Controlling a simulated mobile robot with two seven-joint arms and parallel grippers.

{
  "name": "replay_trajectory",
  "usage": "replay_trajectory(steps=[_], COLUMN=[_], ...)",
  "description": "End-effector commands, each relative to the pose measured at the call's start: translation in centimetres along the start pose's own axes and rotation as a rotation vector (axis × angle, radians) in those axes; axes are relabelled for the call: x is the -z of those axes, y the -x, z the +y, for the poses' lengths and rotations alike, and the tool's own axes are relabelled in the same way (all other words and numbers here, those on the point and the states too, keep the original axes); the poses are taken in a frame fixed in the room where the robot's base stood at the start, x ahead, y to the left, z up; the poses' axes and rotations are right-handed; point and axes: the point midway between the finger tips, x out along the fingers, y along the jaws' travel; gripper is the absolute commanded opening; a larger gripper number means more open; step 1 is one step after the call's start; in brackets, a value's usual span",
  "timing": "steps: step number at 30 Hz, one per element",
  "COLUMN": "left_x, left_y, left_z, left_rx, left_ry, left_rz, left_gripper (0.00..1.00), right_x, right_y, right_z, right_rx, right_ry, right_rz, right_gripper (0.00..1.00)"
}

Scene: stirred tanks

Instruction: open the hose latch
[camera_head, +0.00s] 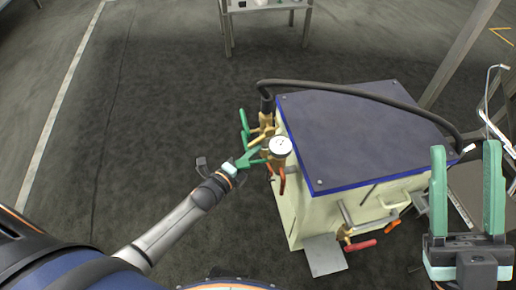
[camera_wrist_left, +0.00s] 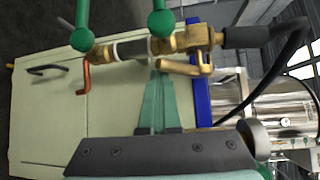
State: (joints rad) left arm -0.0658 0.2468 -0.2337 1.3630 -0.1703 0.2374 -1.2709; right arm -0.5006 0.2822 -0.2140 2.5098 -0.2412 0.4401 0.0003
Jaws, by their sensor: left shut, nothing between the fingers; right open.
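A black hose (camera_head: 352,90) ends in a brass coupling (camera_wrist_left: 196,38) at the side of the cream tank (camera_head: 300,205). A brass lever (camera_wrist_left: 186,67), which looks like the hose latch, lies along the coupling in the left wrist view. Two green handles with round ends (camera_wrist_left: 161,22) (camera_wrist_left: 82,38) stand out from the brass pipework. My left gripper (camera_wrist_left: 157,75) is shut and empty, its tips just beside the lever and below the pipework in that view. I cannot tell whether they touch. My right gripper (camera_head: 466,155) is open and empty at the right of the head view.
A white dial gauge (camera_head: 280,146) and an orange-red handle (camera_head: 282,180) sit close by my left gripper. A red-handled valve (camera_head: 360,245) is at the tank's front. The dark lid (camera_head: 350,135) has a blue rim. The floor left of the tank is clear.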

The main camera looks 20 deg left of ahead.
Motion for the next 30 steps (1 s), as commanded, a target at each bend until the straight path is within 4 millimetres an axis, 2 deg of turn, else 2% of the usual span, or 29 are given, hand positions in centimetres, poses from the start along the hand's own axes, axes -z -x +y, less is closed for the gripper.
replay_trajectory(steps=[8,30], left_x=[-0.53,-0.53], left_y=[0.42,0.86], left_z=[-0.66,-0.72], left_rx=[0.001,0.001], left_ry=[0.000,0.000], left_rz=[-0.003,-0.002], left_gripper=[0.00,0.00], right_x=[0.64,0.45], right_y=[-0.57,-0.70], right_z=[0.38,0.61], right_rx=[-0.003,-0.009], right_ry=[0.014,0.013], right_rz=[0.001,-0.015], right_gripper=[0.50,0.50])
